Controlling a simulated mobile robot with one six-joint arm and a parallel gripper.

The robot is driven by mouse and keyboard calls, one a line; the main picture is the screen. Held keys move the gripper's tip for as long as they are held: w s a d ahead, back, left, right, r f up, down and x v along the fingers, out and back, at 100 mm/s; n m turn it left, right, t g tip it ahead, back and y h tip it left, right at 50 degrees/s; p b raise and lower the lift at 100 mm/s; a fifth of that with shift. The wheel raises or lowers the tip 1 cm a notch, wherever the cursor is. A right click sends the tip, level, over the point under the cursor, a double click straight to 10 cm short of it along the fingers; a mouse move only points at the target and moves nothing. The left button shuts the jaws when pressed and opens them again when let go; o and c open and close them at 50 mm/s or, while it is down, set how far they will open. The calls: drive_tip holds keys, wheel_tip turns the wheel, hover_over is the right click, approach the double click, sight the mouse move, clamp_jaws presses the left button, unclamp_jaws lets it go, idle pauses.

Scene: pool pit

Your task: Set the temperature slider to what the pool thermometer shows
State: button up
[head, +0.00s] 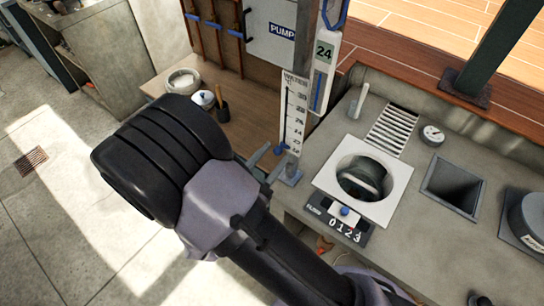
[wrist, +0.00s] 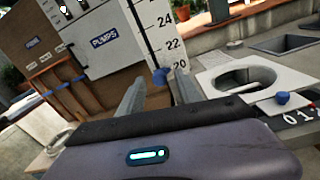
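The thermometer (head: 323,62) is a white upright device with a green display reading 24 and a blue column below. In front of it stands the white WATER temperature scale (head: 291,108), also in the wrist view (wrist: 163,30), with numbers rising upward. Its blue slider knob (head: 283,147) sits low, near the 20 mark; it shows in the wrist view (wrist: 160,75). My gripper (head: 267,163) is open and empty. In the wrist view its fingers (wrist: 158,92) appear on either side of the knob; I cannot tell whether they touch it.
A grey counter with a white-framed round opening (head: 386,177) lies to the right. A black counter plate with a blue knob (head: 345,211) is at its front. The PUMPS cabinet (head: 281,30) stands behind. A pale bowl (head: 183,80) and a dark cup (head: 222,112) sit on the wooden shelf.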

clamp_jaws()
idle(1.3)
